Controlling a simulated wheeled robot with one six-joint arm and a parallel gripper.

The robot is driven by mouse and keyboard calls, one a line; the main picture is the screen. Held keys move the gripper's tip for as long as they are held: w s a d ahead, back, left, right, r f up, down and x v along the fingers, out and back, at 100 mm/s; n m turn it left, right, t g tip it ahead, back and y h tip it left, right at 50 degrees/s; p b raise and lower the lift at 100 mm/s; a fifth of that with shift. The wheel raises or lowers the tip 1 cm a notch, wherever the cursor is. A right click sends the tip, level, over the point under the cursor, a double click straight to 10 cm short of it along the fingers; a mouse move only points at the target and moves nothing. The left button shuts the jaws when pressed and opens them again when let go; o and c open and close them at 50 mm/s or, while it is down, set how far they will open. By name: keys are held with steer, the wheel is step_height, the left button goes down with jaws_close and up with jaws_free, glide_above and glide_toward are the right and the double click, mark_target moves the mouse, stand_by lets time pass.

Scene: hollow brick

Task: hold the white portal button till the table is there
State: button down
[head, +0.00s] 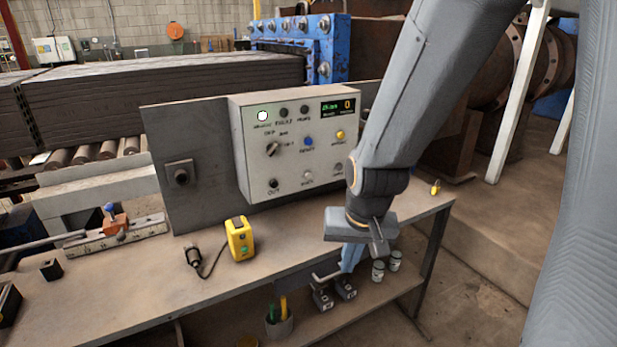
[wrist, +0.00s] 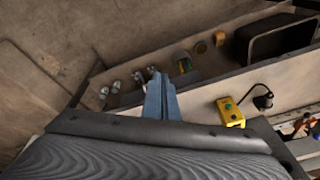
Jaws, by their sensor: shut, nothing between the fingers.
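The grey control box (head: 255,165) stands upright at the back of the bench. A small whitish button (head: 308,175) sits low on its face; its label is too small to read, so I cannot confirm it is the portal button. My gripper (head: 349,266) is to the right of and below that button, in front of the box and apart from it, with its blue fingers pointing down. In the wrist view my gripper's fingers (wrist: 158,80) are together and hold nothing. The control box is not visible in the wrist view.
The box also bears a lit white lamp (head: 262,115), black knob (head: 272,149), blue button (head: 308,141), yellow button (head: 340,134) and display (head: 338,106) showing 0. A yellow pendant (head: 240,238) stands on the bench (head: 190,283). Jars (head: 378,271) stand on the lower shelf.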

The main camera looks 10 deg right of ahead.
mark_target(308, 175)
steer(key=w+d+m+t+h+b, duration=0.1)
steer(key=w+m+t+h, duration=0.8)
steer(key=w+m, duration=1.5)
steer(key=d+m+t, duration=0.1)
steer(key=m+t, duration=0.3)
steer(key=m, duration=0.1)
steer(key=shift+w+r+t, duration=0.15)
steer(key=shift+w+t, duration=0.15)
steer(key=shift+w, duration=0.1)
steer(key=w+a+b, duration=0.2)
steer(key=w+b, duration=0.1)
steer(key=w, duration=0.5)
steer(key=shift+w+a, duration=0.25)
steer(key=shift+a, duration=0.15)
